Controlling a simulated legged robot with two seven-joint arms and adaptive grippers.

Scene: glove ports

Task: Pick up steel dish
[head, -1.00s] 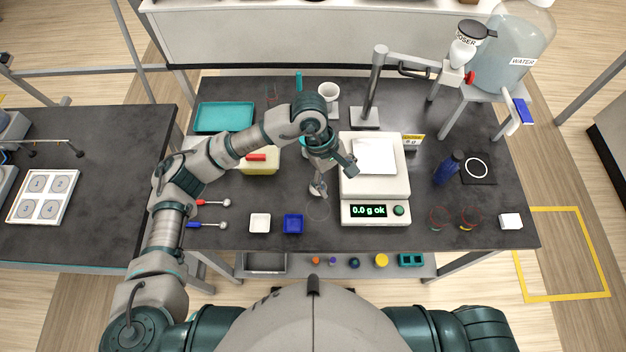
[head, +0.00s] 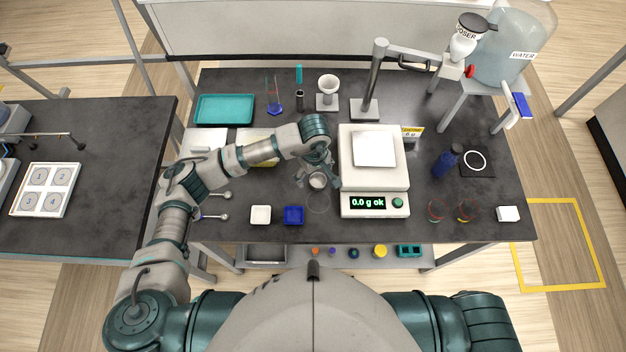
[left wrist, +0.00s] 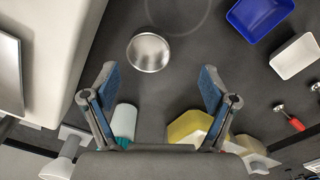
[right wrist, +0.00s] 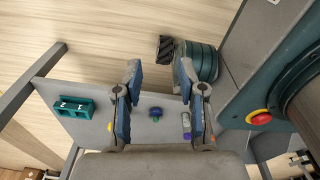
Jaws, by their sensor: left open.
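The steel dish (head: 318,181) is a small round silver dish on the dark bench, left of the balance. In the left wrist view the dish (left wrist: 148,52) lies just beyond the fingertips, in line with the gap and nearer the left finger. My left gripper (head: 318,178) is open above the dish, its fingers on either side of it in the head view. The left wrist view shows the left gripper (left wrist: 157,76) empty, with nothing between the fingers. My right gripper (right wrist: 159,68) is open and empty, over the lower shelf's side of the bench; it does not show in the head view.
The balance (head: 374,177) stands close right of the left gripper. A white tray (head: 261,215) and a blue tray (head: 294,215) lie to the front left. A yellow container (left wrist: 190,128) is behind, partly under my arm. A faint ring marks clear bench in front of the dish.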

